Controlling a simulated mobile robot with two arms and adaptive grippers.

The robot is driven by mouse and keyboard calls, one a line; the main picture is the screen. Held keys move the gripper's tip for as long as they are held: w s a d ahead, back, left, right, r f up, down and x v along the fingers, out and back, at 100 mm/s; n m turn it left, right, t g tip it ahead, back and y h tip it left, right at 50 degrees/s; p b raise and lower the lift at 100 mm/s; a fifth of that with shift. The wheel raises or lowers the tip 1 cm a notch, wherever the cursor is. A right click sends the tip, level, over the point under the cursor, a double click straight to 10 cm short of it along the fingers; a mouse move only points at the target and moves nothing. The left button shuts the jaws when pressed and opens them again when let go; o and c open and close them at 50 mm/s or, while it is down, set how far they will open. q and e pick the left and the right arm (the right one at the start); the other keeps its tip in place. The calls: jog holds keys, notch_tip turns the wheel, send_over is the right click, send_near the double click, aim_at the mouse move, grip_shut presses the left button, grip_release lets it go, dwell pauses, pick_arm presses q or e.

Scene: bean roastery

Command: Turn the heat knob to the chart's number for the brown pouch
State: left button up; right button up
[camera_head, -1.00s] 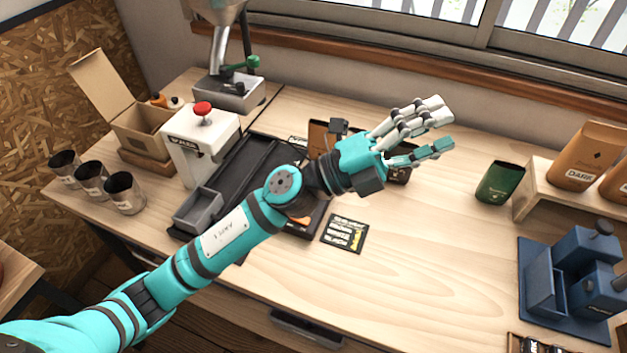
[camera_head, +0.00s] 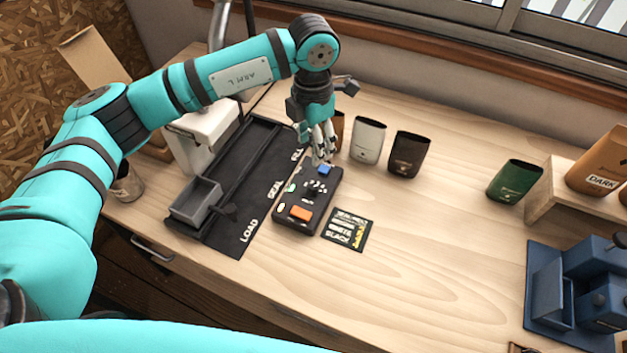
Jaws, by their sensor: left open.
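The control box (camera_head: 283,223) is black, with a heat knob (camera_head: 315,189) in a ring of pale marks, a blue button (camera_head: 325,169) and an orange one (camera_head: 300,213). My left gripper (camera_head: 321,158) is open and empty, fingers pointing down just above the box's far end, near the blue button. Contact cannot be told. The chart (camera_head: 348,229) is a black card right of the box; its numbers are too small to read. The brown pouch (camera_head: 339,124) stands behind my left gripper, partly hidden by it. My right gripper is out of view.
A white pouch (camera_head: 368,139), a black pouch (camera_head: 408,153) and a green pouch (camera_head: 514,181) stand behind and to the right. A black mat (camera_head: 226,237) with a grey tray (camera_head: 196,200) lies left of the box. A blue device (camera_head: 545,285) stands at right. The table's middle right is clear.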

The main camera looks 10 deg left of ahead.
aim_at(313, 186)
pick_arm(q)
notch_tip(313, 186, down, 13)
jog(key=p, duration=0.3)
jog(key=shift+f+p, duration=0.2)
jog(key=shift+p, duration=0.15)
jog(key=shift+f, duration=0.7)
grip_shut()
